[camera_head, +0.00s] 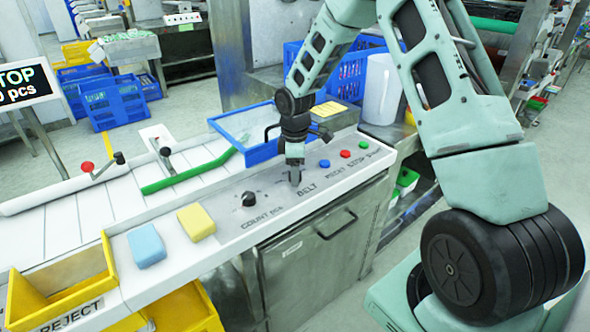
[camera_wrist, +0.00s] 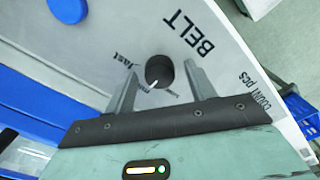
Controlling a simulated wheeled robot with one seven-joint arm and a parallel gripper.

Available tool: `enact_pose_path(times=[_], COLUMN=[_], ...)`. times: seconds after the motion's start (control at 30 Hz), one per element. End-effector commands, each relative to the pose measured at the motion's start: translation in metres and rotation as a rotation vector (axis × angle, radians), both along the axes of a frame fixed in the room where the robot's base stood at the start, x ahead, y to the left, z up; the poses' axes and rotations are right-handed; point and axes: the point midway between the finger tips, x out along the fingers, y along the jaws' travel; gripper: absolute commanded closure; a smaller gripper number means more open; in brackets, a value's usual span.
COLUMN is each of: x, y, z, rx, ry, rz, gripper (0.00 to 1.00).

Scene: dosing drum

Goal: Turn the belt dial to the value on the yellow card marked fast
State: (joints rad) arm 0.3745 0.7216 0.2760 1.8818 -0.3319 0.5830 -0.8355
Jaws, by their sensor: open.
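The belt dial (camera_wrist: 159,71) is a round black knob with a white pointer mark toward its lower left side in the wrist view. Small print around it includes the word fast; the rest is too small to read. The word BELT is printed beside it. My gripper (camera_wrist: 163,84) is open, its two fingers on either side of the dial's lower part in that view; I cannot tell whether they touch it. In the head view my gripper (camera_head: 295,182) points down at the panel beside BELT and hides the dial. A yellow card (camera_head: 328,108) shows behind it; its writing is unreadable.
A black count knob (camera_head: 248,199) is left of my gripper on the panel. Blue, red and green buttons (camera_head: 346,154) are to its right. A blue-rimmed tray (camera_head: 250,130) stands close behind. Yellow (camera_head: 196,222) and blue (camera_head: 146,245) blocks lie at the left.

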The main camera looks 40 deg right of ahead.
Motion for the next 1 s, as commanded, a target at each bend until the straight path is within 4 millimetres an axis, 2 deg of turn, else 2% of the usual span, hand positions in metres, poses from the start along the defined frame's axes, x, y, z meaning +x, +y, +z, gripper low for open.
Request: enact_pose_path(times=[0.17,0.33,0.67,1.0], x=[-0.0001,-0.0001,-0.0001,0.0003], y=[-0.0001,-0.0001,0.0001,0.0003], z=[0.0001,0.0003,0.0007,0.0014], rx=[0.0,0.0,-0.001,-0.001], ry=[0.0,0.0,0.001,0.0], rz=[0.0,0.0,-0.026,-0.225], gripper=[0.45,0.89,0.89,0.89])
